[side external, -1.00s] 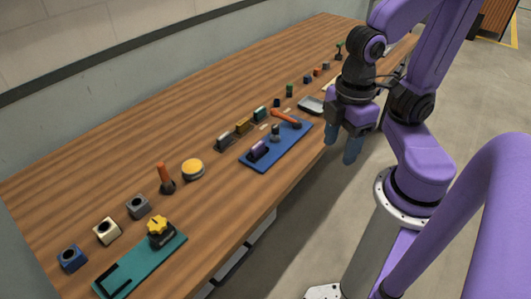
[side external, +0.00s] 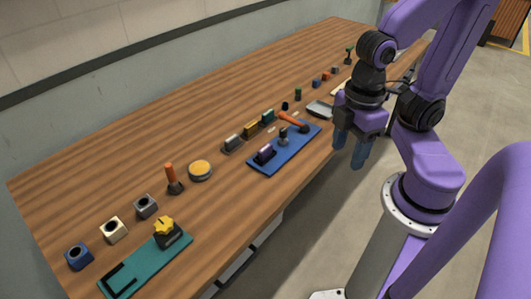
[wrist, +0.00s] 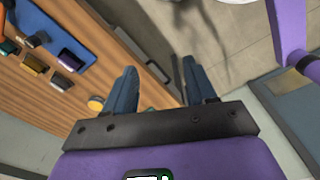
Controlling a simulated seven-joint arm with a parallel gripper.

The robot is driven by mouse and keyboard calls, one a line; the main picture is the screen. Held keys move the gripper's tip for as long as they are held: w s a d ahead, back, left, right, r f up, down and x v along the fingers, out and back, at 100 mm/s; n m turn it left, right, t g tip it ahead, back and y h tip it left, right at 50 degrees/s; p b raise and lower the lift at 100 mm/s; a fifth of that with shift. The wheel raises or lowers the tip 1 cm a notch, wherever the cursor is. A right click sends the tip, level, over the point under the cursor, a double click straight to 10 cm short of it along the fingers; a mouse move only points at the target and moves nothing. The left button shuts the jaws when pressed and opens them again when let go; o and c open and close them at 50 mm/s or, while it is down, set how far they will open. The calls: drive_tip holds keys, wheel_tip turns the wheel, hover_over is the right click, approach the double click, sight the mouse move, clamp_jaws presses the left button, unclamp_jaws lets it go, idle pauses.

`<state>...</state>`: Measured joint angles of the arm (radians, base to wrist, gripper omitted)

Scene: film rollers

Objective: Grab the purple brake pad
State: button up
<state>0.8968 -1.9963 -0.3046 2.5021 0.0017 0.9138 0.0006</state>
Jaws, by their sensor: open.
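The purple brake pad (side external: 265,153) is a small dark-purple block on the near-left part of a blue board (side external: 264,168) on the bench, in the side view. A grey-black post (side external: 283,138) stands beside it on the board. My gripper (side external: 350,156) is to the right of the board, off the bench's front edge, with fingers pointing down. In the wrist view my gripper (wrist: 160,80) shows two blue fingers spread apart with nothing between them.
An orange-handled tool (side external: 292,122) lies on the board's far end. Grey, yellow and teal blocks (side external: 250,129) line up behind it. A grey tray (side external: 320,109) is nearby. A teal board (side external: 150,268) with a yellow knob (side external: 164,226) sits at the near end.

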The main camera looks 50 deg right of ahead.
drive_tip(key=shift+o, duration=0.2)
drive_tip(key=w+a+f+n+h, duration=0.1)
drive_tip(key=w+a+f+h, duration=0.15)
drive_tip(key=w, duration=0.45)
drive_tip(key=w+a+f+h, duration=0.2)
drive_tip(key=w+f+h, duration=0.15)
drive_tip(key=w, duration=0.35)
drive_tip(key=n+t+h, duration=0.3)
drive_tip(key=h, duration=0.3)
approach(264, 150)
drive_tip(key=x, duration=0.3)
drive_tip(key=shift+w+d+f, duration=0.1)
drive_tip(key=shift+w+f, duration=0.05)
drive_tip(key=shift+f, duration=0.3)
drive_tip(key=shift+r+x, duration=0.15)
drive_tip(key=shift+x, duration=1.15)
drive_tip(key=shift+r+x, duration=0.1)
drive_tip(key=shift+x, duration=1.25)
drive_tip(key=shift+d, duration=0.15)
clamp_jaws()
